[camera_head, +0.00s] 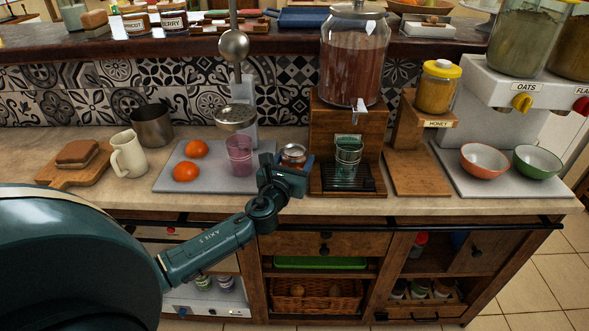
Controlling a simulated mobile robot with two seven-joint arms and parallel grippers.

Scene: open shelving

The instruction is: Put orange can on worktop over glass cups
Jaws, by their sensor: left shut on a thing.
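My left gripper (292,170) reaches in over the front of the worktop (225,203) and is shut on a small can (293,153). The can has a silvery top and a reddish-orange side; the gripper hides its lower part. I cannot tell whether its base touches the worktop. A pink glass cup (239,156) stands on the grey board left of the gripper, under a metal juicer. A green glass cup (347,160) stands on the drinks dispenser's dark tray, right of the gripper. My right gripper is not in view.
Two oranges (186,172) lie on the grey board (190,152). A cream jug (128,154), metal pot (152,126) and cake board (75,172) stand left. The wooden dispenser (322,120) is close right; red (484,163) and green bowls (538,162) stand farther right.

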